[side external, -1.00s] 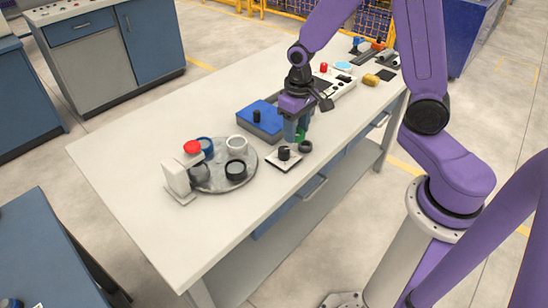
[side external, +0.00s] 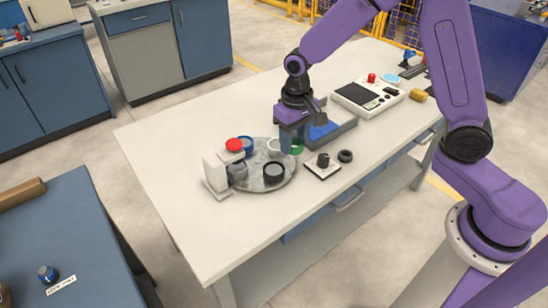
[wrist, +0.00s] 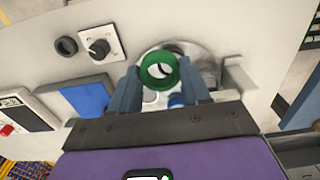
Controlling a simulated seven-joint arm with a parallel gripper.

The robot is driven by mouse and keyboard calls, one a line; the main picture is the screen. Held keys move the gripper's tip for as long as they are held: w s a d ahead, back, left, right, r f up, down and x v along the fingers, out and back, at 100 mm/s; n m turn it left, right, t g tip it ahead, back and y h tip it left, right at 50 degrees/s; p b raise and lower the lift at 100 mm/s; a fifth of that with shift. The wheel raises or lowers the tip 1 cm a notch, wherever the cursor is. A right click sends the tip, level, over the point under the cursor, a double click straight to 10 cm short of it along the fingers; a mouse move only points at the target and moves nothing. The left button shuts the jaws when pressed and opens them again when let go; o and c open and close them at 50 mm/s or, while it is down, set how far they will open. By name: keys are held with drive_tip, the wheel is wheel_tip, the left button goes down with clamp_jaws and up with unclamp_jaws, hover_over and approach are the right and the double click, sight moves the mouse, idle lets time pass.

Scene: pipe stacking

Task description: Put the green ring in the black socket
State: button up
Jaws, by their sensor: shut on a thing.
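My gripper (side external: 291,147) is shut on the green ring (side external: 297,147) and holds it above the right edge of the round grey tray (side external: 290,183). In the wrist view the green ring (wrist: 158,85) sits between the two fingers of my gripper (wrist: 160,74), its opening facing the camera.
A white cup (side external: 273,147) and a blue cup (side external: 245,143) also stand on the tray. A white plate with a black knob (side external: 323,159) and a loose dark ring (side external: 345,156) lie to the right.

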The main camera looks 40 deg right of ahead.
hover_over(274, 170)
wheel_tip(274, 170, down, 6)
drive_tip(key=shift+f, duration=1.8)
drive_tip(key=shift+f, duration=0.6)
drive_tip(key=o, duration=1.1)
wheel_tip(274, 170, up, 13)
drive_tip(key=shift+r, duration=0.15)
